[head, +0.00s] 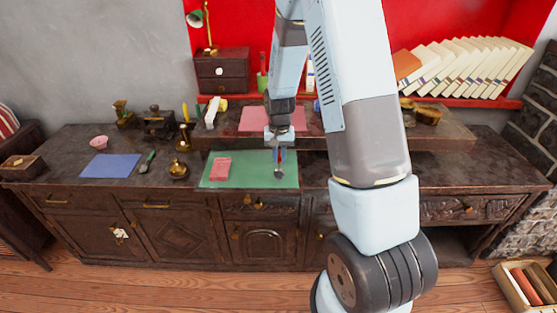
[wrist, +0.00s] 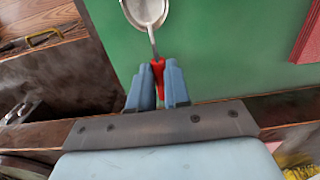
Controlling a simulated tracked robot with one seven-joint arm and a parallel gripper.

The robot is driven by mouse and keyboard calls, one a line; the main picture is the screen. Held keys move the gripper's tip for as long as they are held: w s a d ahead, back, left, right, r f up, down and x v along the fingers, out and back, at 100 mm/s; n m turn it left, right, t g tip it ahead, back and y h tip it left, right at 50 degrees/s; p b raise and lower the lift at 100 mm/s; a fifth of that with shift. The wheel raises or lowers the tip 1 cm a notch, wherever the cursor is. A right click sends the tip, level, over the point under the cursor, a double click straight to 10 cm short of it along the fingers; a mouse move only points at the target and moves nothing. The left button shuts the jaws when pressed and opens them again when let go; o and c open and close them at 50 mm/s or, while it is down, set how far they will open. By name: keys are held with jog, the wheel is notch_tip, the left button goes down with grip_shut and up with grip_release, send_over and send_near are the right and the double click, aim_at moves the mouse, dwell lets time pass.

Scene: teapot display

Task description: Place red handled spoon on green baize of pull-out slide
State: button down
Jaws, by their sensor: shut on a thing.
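The red handled spoon has a silver bowl (wrist: 146,10) and a red handle (wrist: 158,75). My gripper (wrist: 158,88) is shut on the red handle, and the bowl points away from the jaws, over green baize. In the head view my gripper (head: 280,148) is over the green baize (head: 235,172) of the pull-out slide, near its right end. The spoon's bowl (head: 279,171) hangs below the jaws there. I cannot tell whether the bowl touches the baize. The baize also fills much of the wrist view (wrist: 220,45).
A red block or book (head: 220,168) lies on the left part of the baize. A blue mat (head: 110,166), a pink bowl (head: 99,142) and a brass pot (head: 178,169) are on the cabinet top to the left. A raised shelf with a pink mat (head: 255,119) stands behind.

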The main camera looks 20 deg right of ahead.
aim_at(279, 159)
jog(key=shift+f, duration=0.9)
jog(key=shift+f, duration=0.1)
jog(key=c, duration=1.1)
grip_release()
notch_tip(279, 159, up, 12)
jog(key=s+r+n+t, duration=0.1)
jog(key=s+r, duration=0.5)
jog(key=r, duration=0.3)
jog(key=s+r+n+t, duration=0.1)
jog(key=s+r+t, duration=0.1)
jog(key=s+r, duration=0.5)
jog(key=s+r+t, duration=0.1)
jog(key=s+r, duration=0.3)
jog(key=s, duration=0.3)
jog(key=s+r+n+t, duration=0.1)
jog(key=s+r, duration=0.3)
jog(key=s, duration=0.4)
jog(key=shift+s+r+n+t, duration=0.15)
jog(key=shift+r+n+t, duration=0.05)
jog(key=shift+n+t, duration=0.1)
